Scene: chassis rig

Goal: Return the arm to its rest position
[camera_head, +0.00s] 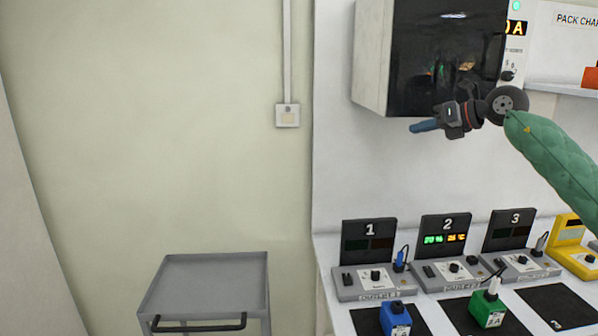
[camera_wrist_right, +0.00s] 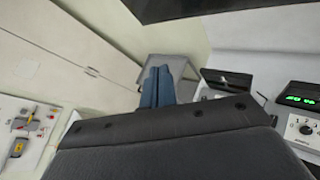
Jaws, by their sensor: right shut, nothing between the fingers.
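My right gripper (camera_head: 424,126) is raised in front of the dark-fronted wall cabinet in the head view, its blue fingers pointing left. It is shut and empty, and its closed fingers also show in the right wrist view (camera_wrist_right: 157,87). The green-sleeved right arm (camera_head: 552,155) reaches in from the right edge. The gripper is well above the bench and appears to touch nothing. My left gripper is not in view.
Charger stations 1 (camera_head: 370,262), 2 (camera_head: 446,255) and 3 (camera_head: 515,250) stand on the bench. A blue battery (camera_head: 395,318) and a green battery (camera_head: 487,308) are before them. The wall cabinet (camera_head: 440,60) is close behind the gripper. A grey cart (camera_head: 205,280) stands left.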

